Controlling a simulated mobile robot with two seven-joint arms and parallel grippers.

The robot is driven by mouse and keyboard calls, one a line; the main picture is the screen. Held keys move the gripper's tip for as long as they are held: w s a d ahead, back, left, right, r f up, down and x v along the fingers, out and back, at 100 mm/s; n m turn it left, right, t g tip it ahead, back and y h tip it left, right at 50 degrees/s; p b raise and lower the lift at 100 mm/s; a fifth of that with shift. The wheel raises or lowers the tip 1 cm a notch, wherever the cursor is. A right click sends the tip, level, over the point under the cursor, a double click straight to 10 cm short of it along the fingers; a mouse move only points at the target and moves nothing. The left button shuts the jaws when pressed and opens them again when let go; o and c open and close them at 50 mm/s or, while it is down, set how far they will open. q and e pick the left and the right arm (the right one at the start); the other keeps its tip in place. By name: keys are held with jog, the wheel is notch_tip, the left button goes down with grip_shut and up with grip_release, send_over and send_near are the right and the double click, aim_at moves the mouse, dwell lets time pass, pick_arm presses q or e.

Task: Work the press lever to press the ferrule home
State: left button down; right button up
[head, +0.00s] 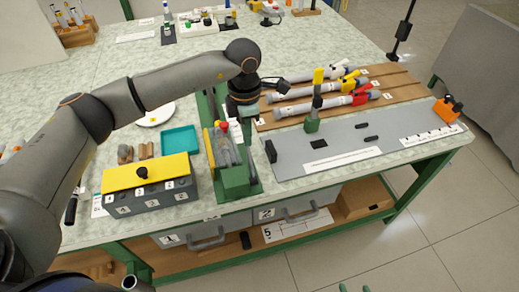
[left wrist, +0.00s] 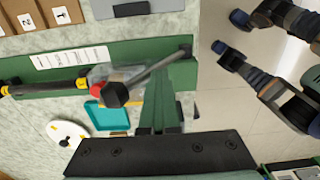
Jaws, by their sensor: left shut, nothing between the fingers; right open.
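The green press (head: 236,182) stands at the table's near edge, with a clear guard and a red part on it. In the left wrist view the press lever (left wrist: 150,76) is a grey bar with a black knob (left wrist: 116,95), which looks raised toward the camera. A dark rod with yellow bands (left wrist: 45,89) lies along the green press bed (left wrist: 120,55). I cannot make out the ferrule. My left gripper (head: 247,122) is shut and empty over the press; its green fingers (left wrist: 166,75) are close beside the lever, contact unclear. My right gripper (head: 355,288) is open, away from the table.
A grey fixture plate (head: 400,150) lies right of the press. Behind it is a wooden rack (head: 405,88) with several rods. Left of the press are a yellow-topped box (head: 120,178), a teal tray (head: 180,141) and a white plate (head: 163,108). Floor is clear in front.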

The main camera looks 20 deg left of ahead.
pick_arm(q)
jog(key=shift+w+a, duration=0.15)
jog(key=shift+w, duration=0.1)
jog(key=shift+s, duration=0.1)
jog(key=shift+s+d+p, duration=0.6)
jog(key=shift+s+d, duration=4.35)
jog(key=shift+s, duration=2.05)
notch_tip(320, 180, up, 8)
jog(key=p, duration=0.4)
